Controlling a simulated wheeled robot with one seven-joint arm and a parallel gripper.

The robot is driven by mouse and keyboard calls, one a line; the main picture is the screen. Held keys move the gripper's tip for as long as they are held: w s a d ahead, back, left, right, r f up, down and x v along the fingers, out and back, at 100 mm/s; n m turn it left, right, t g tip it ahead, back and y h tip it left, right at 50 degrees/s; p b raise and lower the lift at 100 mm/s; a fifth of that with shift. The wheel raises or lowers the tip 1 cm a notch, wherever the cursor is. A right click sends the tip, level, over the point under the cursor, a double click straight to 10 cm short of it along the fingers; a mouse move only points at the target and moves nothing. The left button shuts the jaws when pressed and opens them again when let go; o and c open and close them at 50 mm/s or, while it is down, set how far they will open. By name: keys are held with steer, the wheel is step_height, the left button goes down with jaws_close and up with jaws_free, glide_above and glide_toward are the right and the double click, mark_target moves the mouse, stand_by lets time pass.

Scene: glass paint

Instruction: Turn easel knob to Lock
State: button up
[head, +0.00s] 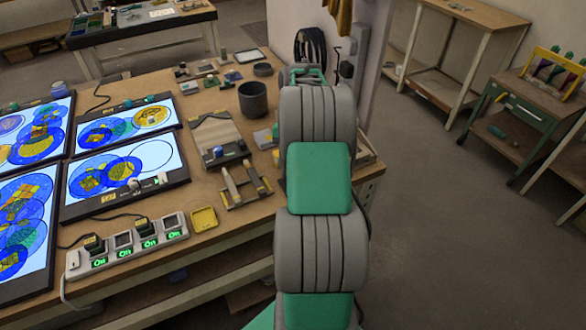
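A small yellow frame (556,70) holding coloured panes stands on a green cart at the far right. It looks like the easel, but I cannot be sure. I cannot make out a knob or a Lock mark on it at this size. My arm (319,178) rises through the middle of the head view in grey and green links. Its far end is in front of the pale pillar, well to the left of the cart. My gripper cannot be made out beyond the links, so its fingers are not visible.
A wooden workbench (215,120) on the left carries lit panels (125,175), a power strip (128,247), a dark cup (253,98) and tools. A pale pillar (285,25) stands behind my arm. The green cart (528,112) is beyond open floor (450,230) on the right.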

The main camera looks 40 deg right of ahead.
steer(key=shift+o, duration=0.7)
steer(key=p+v, duration=0.6)
steer(key=v, duration=0.1)
steer(key=shift+r, duration=0.35)
steer(key=shift+w+d, duration=0.1)
steer(key=shift+d, duration=0.05)
